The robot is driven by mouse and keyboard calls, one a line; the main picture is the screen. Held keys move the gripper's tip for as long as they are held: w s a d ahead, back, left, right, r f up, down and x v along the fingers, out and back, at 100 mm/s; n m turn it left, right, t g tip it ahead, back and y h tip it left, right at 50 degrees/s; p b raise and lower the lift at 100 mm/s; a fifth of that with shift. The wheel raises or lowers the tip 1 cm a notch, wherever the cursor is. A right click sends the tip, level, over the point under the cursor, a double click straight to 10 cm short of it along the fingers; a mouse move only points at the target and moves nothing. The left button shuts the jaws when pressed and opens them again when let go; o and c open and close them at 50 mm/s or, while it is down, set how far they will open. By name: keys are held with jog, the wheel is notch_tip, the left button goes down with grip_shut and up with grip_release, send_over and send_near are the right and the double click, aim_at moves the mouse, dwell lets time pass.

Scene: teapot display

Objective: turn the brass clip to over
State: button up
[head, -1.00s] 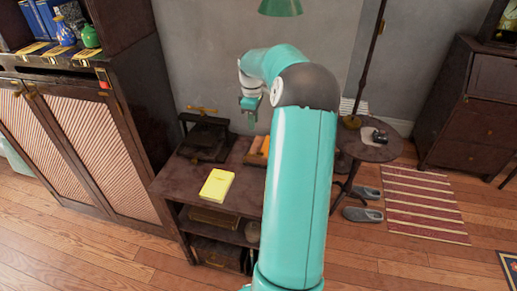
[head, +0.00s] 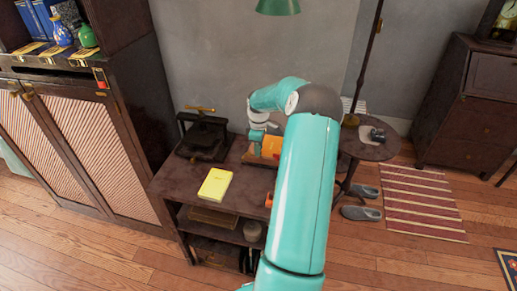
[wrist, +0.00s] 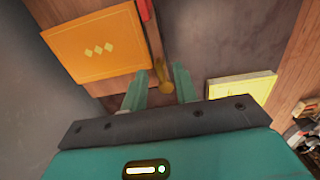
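The brass clip (wrist: 162,76) shows in the wrist view as a small brass piece with a rounded end, beside the orange book (wrist: 95,46) with diamond marks. My gripper (wrist: 160,72) is open, with one teal finger on each side of the clip. I cannot tell whether either finger touches it. In the head view my gripper (head: 257,146) is low over the back right of the dark table, by the orange book (head: 271,146). The clip cannot be made out there, and my arm hides part of the table.
A yellow book (head: 215,185) lies on the table (head: 180,182); it also shows in the wrist view (wrist: 243,88). A dark press (head: 203,137) with a brass handle stands at the back left. A round side table (head: 372,152) stands to the right. A green lamp shade (head: 278,6) hangs above.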

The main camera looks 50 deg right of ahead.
jog(key=shift+f, duration=0.4)
grip_shut()
